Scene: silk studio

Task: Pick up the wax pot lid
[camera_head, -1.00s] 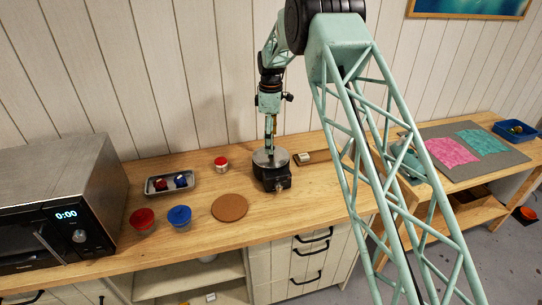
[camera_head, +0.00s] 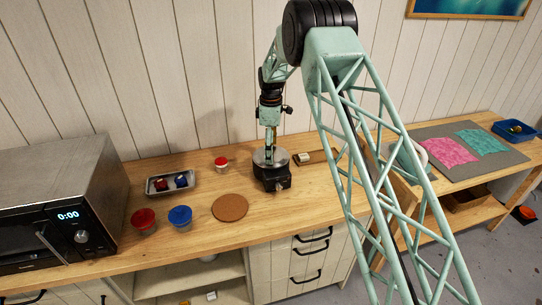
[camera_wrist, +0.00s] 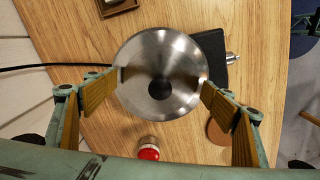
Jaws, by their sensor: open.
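The wax pot lid (camera_wrist: 160,62) is a round, shiny metal disc with a black knob in its middle. In the head view the lid (camera_head: 262,160) sits on the black wax pot (camera_head: 272,180) on the wooden counter. My gripper (camera_wrist: 161,86) is open over the lid, one finger at its left side and one at its right, with the knob midway between them. In the head view my gripper (camera_head: 270,146) points straight down just above the lid. I cannot tell whether the fingers touch the rim.
A small red-capped jar (camera_head: 221,164), a metal tray (camera_head: 155,191), red (camera_head: 144,219) and blue (camera_head: 180,216) lidded cups and a cork mat (camera_head: 230,208) lie left of the pot. A small wooden box (camera_head: 303,158) stands to its right. The microwave (camera_head: 50,200) is far left.

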